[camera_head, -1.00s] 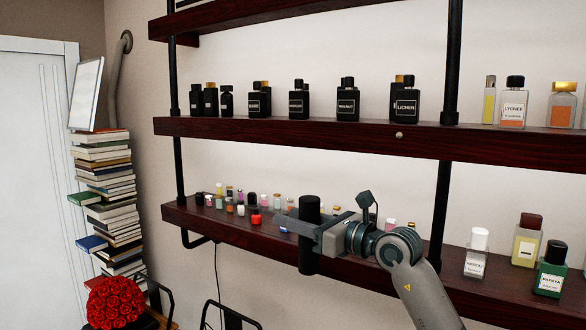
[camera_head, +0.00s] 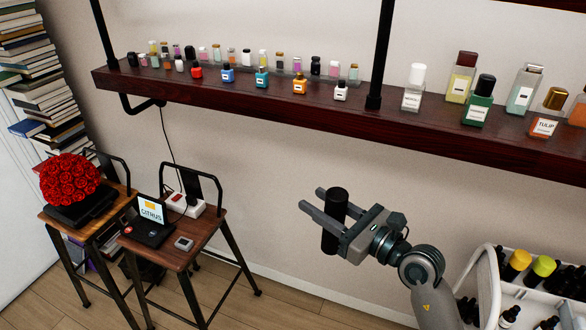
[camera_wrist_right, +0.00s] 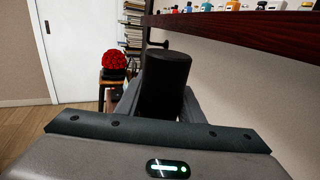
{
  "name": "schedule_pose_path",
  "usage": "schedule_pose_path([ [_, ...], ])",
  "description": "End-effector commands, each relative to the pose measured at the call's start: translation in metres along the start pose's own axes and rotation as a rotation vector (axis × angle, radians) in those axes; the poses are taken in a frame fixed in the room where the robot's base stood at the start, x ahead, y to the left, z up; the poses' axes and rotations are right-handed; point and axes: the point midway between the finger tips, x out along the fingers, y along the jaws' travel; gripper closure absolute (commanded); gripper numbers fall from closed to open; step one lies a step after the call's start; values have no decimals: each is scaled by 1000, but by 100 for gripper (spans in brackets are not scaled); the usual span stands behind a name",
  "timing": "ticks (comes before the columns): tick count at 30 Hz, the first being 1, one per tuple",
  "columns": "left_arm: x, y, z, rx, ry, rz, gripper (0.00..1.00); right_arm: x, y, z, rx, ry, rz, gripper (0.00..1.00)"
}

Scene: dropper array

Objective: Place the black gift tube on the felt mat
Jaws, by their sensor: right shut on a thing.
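The black gift tube (camera_head: 334,218) is a plain dark cylinder, held nearly upright in the air in front of the wall. My right gripper (camera_head: 330,212) is shut on it, with the fingers on either side of the tube. In the right wrist view the tube (camera_wrist_right: 166,84) stands up between the fingers and hides part of what lies behind. I cannot make out a felt mat in any view. My left gripper is not in view.
A wooden shelf (camera_head: 230,100) with several small bottles runs above the gripper. Two stools stand at the left; one bears roses (camera_head: 70,180), the other a small CITRUS display (camera_head: 151,211). A white cart (camera_head: 488,285) with bottles stands at the lower right.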

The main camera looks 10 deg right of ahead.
Motion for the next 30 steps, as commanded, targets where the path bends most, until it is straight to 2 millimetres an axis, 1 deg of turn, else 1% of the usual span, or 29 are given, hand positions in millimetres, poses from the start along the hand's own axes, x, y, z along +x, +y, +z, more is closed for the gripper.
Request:
schedule_pose_path([
  [1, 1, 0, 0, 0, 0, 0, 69, -16, 1, -10, 4, 3, -22, 88],
  [6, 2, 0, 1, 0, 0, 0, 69, -60, 3, -28, 3, 3, -85, 88],
  [9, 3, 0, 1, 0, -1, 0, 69, -79, 4, -34, 1, 2, -111, 88],
  [12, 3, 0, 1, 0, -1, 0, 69, -92, 5, -38, 1, 1, -130, 88],
  [17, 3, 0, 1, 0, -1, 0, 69, -100, 5, -39, -1, 0, -142, 88],
  [30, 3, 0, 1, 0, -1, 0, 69, -100, 5, -39, 0, -1, -142, 88],
])
